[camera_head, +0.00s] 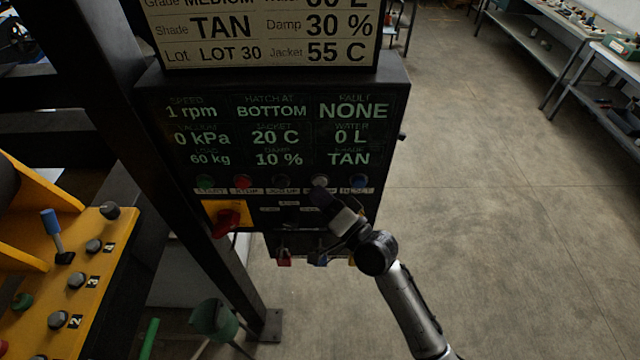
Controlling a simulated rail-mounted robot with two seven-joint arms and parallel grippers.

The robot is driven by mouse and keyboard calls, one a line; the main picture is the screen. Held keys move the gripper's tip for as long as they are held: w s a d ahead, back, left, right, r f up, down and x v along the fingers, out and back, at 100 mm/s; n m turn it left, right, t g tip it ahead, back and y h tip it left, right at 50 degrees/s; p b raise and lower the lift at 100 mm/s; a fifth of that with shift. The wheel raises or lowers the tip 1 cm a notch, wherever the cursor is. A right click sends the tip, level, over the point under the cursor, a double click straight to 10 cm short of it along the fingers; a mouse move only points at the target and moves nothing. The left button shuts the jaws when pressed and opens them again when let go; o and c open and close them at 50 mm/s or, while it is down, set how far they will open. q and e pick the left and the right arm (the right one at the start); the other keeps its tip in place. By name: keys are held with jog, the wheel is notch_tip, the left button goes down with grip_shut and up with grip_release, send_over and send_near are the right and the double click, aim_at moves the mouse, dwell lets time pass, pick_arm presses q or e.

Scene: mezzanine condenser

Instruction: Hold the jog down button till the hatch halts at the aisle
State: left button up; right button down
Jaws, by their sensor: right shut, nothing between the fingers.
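The dark control panel (388,110) hangs on a black post, with a row of buttons under its display. The display reads HATCH AT BOTTOM, SPEED 1 rpm and FAULT NONE. The fourth button from the left, a grey one (320,181), sits between the jog up button (281,181) and the blue reset button (358,181). Its label is partly hard to read. My right gripper (321,198) is shut and empty, with its dark tip just below the grey button. I cannot tell whether it touches the panel. My left gripper and the hatch itself are not in view.
A green start button (205,181) and a red stop button (243,181) share the row. A red rotary switch (228,222) on a yellow plate sits below them. A yellow console (75,275) stands at left. The floor at right is clear up to the benches.

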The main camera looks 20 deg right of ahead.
dwell(0.4)
jog(key=shift+s, duration=0.15)
jog(key=shift+s+a+p, duration=0.3)
jog(key=shift+s+p, duration=0.15)
jog(key=shift+s, duration=0.2)
